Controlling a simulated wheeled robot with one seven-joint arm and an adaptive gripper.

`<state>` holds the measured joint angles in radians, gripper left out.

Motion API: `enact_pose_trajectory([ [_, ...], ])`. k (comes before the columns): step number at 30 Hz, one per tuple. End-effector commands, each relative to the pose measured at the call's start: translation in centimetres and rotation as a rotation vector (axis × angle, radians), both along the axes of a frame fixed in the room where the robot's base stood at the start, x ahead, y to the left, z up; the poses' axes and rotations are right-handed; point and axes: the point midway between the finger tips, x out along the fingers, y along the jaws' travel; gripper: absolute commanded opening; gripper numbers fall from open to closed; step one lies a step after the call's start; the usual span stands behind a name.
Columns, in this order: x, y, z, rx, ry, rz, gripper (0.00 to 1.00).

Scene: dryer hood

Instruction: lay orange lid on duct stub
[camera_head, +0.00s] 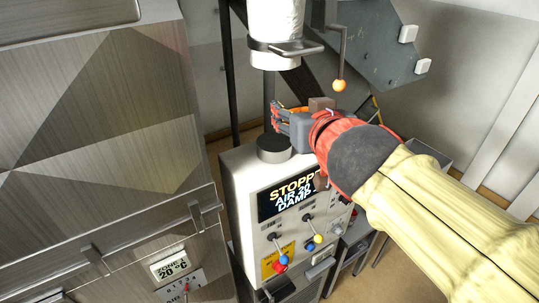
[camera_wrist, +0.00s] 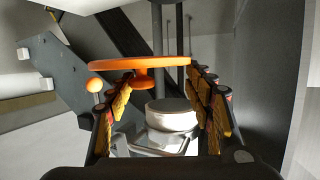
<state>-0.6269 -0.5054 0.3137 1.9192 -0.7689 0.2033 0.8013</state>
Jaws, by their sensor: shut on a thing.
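The orange lid (camera_wrist: 138,65) shows in the wrist view as a thin disc with a second, smaller orange part below it. It lies between the two fingers of my gripper (camera_head: 279,117), which is shut on it. In the head view the fingers largely hide the lid. The duct stub (camera_head: 274,150) is a short grey cylinder with a dark top on the white machine. My gripper is just above the stub, and contact between lid and stub cannot be told.
A white duct (camera_head: 276,20) with a metal clamp hangs above the stub. An orange ball (camera_head: 339,86) hangs on a rod to the right. The white machine (camera_head: 240,200) has a display and coloured levers. A large metal cabinet (camera_head: 100,130) stands close on the left.

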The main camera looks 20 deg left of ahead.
Motion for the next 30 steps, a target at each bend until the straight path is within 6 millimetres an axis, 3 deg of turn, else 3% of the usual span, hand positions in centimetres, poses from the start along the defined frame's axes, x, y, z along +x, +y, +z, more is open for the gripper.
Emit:
enact_pose_trajectory([
  [4,-1.9,0.9,0.2,0.006,0.000,0.010,0.41],
  [8,-1.8,1.4,0.0,0.005,0.004,0.010,0.41],
  [21,5.6,6.6,-4.4,0.005,0.005,0.010,0.41],
  [25,7.0,7.6,-6.9,0.004,0.003,0.011,0.41],
  [30,8.2,8.4,-8.3,0.007,0.003,0.010,0.41],
])
